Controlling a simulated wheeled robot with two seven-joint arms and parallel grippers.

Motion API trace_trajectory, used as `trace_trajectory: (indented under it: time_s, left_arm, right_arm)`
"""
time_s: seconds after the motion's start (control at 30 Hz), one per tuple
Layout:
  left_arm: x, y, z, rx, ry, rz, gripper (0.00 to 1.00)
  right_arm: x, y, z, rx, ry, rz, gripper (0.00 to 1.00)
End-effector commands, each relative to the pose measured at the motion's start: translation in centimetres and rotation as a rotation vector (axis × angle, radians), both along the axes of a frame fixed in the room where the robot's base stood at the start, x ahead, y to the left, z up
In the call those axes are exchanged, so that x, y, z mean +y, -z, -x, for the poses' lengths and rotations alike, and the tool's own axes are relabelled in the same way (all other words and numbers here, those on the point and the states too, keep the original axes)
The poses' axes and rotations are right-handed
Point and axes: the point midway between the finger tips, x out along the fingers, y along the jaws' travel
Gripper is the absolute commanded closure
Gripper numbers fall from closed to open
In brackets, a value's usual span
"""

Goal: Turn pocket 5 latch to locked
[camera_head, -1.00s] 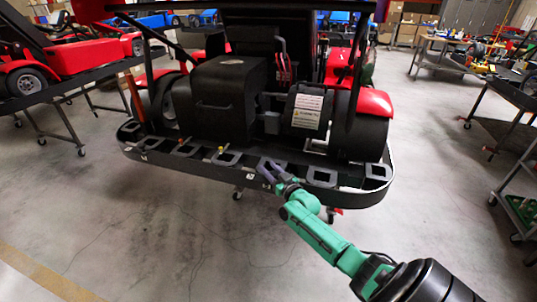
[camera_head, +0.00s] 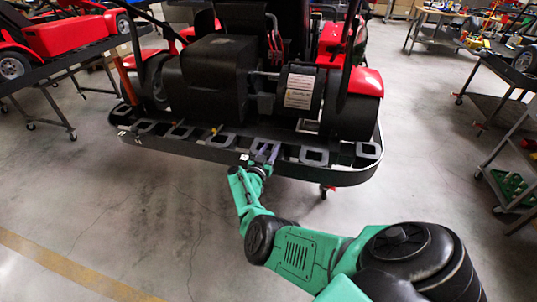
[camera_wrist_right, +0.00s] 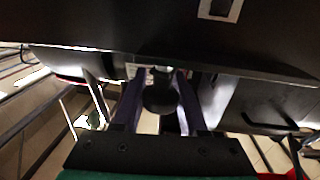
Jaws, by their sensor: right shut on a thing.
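My right gripper (camera_head: 265,152) is at the front edge of the black curved rail (camera_head: 345,178), which carries a row of grey square pocket frames. In the right wrist view its two purple-grey fingers (camera_wrist_right: 159,88) close around a dark rounded knob (camera_wrist_right: 160,97), which seems to be the latch handle. The wrist and fingers hide most of the latch and its pocket in the head view. I cannot read the pocket number or tell the latch's angle. A pocket frame (camera_head: 313,156) is just right of the gripper. My left gripper is not in view.
The black and red kart (camera_head: 225,85) stands directly behind the rail. A red kart on a stand (camera_head: 65,37) is at the left. Dark carts (camera_head: 510,187) stand along the right. The floor in front of the rail is clear.

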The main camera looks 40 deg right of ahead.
Motion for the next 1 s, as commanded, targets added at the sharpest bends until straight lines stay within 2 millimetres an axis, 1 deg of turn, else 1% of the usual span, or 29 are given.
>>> trace_trajectory:
  time_s: [0.03, 0.1, 0.3, 0.4, 0.6, 1.0]
  left_arm:
    - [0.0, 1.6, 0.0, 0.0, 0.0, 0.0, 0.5]
    - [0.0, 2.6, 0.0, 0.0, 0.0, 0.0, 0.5]
    - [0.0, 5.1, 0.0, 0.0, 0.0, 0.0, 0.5]
    - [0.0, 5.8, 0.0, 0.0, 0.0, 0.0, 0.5]
    - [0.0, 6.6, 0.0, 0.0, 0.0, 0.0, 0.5]
    - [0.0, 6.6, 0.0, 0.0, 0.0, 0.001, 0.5]
  right_arm:
    - [0.0, 0.7, -0.1, -0.006, 0.037, -0.001, 1.0]
    - [-0.1, 0.7, 0.1, -0.007, 0.093, -0.001, 1.0]
    - [-0.3, 0.4, 0.4, -0.005, 0.216, 0.002, 1.0]
    - [-0.4, 0.3, 0.6, -0.005, 0.258, 0.002, 1.0]
    - [-0.5, -0.1, 0.8, -0.004, 0.306, 0.004, 1.0]
    - [-0.6, -0.4, 0.8, -0.006, 0.318, 0.006, 1.0]
